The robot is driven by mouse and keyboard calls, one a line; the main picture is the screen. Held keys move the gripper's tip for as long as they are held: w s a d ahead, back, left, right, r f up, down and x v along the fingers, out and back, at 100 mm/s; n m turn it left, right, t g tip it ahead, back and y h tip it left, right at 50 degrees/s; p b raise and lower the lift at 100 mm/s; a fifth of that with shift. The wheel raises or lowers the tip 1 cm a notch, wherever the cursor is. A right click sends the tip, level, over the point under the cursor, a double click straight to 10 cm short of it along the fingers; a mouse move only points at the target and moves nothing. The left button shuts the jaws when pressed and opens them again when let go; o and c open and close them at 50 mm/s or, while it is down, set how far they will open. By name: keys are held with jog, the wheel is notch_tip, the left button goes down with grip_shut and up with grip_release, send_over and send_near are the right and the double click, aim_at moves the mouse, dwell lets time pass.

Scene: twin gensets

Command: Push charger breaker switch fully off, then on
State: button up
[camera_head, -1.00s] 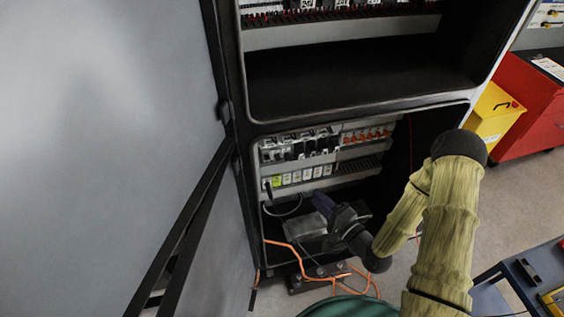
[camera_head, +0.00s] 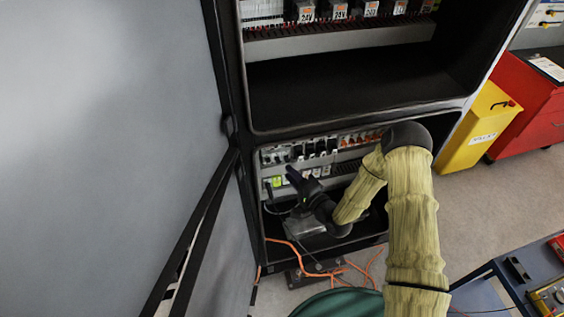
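The breaker row (camera_head: 300,152) sits in the lower bay of the open cabinet, with white and black switches side by side. I cannot tell which one is the charger breaker at this size. My gripper (camera_head: 292,174) is dark and points up and left, just in front of and below the row. It overlaps the label strip under the breakers in this view. Whether its fingers are open or shut is too small to tell, and I see no contact with a switch.
The grey cabinet door (camera_head: 110,130) stands open on the left. An empty shelf (camera_head: 340,90) lies above the breaker bay. Orange cables (camera_head: 330,271) and a dark green round object (camera_head: 338,303) are below. A yellow bin (camera_head: 482,130) and red cabinet (camera_head: 535,105) stand right.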

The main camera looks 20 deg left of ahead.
aim_at(279, 163)
jog(key=p+x, duration=0.1)
jog(key=x, duration=0.4)
jog(key=shift+a+p, duration=0.1)
jog(key=shift+p, duration=0.2)
grip_shut()
